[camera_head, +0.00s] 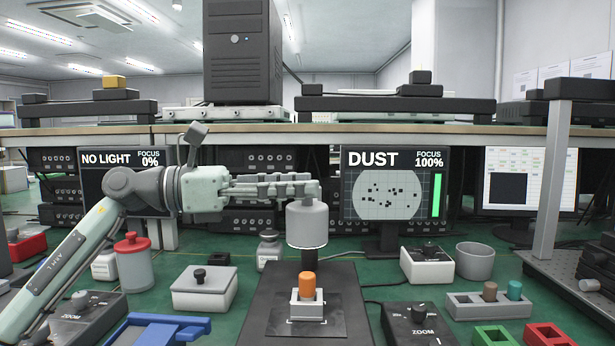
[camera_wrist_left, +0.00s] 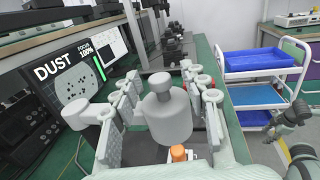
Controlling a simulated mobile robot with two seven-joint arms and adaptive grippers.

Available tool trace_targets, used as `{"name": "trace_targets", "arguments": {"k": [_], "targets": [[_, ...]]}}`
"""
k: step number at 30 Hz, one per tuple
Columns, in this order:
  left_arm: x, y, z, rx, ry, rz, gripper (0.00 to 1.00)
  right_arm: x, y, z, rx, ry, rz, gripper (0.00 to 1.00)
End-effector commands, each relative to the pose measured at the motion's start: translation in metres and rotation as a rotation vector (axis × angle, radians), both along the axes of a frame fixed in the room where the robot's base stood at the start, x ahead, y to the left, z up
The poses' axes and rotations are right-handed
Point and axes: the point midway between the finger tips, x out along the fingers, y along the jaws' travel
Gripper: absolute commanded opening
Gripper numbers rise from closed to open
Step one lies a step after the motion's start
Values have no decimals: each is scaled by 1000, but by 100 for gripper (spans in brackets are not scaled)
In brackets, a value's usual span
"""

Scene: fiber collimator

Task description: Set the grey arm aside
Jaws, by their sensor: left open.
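A grey cylinder (camera_head: 307,224) with a narrower neck stands upright above the dark base plate (camera_head: 256,318), over a block with an orange cap (camera_head: 307,286). A dark post shows below the cylinder; how they join is hidden. No separate grey arm can be told apart from this cylinder. My left gripper (camera_head: 306,188) reaches in from the left at the cylinder's top and is open. In the left wrist view the grey cylinder (camera_wrist_left: 167,115) stands between the spread fingers of the left gripper (camera_wrist_left: 163,98); contact cannot be told. My right gripper is out of view.
A monitor (camera_head: 393,190) reading DUST, focus 100%, stands behind right; another monitor (camera_head: 122,160) reads NO LIGHT. A red-lidded jar (camera_head: 134,268), white box (camera_head: 205,290), grey cup (camera_head: 475,262) and zoom box (camera_head: 420,324) surround the plate. Green table shows between them.

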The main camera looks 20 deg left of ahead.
Motion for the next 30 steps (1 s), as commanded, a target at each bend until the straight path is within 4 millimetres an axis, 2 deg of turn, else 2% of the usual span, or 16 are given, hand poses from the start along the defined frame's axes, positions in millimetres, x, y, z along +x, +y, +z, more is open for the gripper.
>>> {"name": "trace_targets", "arguments": {"k": [6,14,24,30], "targets": [[8,-15,1,-1,0,0,44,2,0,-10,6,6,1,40],[8,-15,0,0,1,1,43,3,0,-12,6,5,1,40],[8,-15,0,0,1,1,1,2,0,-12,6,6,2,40],[8,-15,0,0,1,1,0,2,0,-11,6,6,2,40]]}}
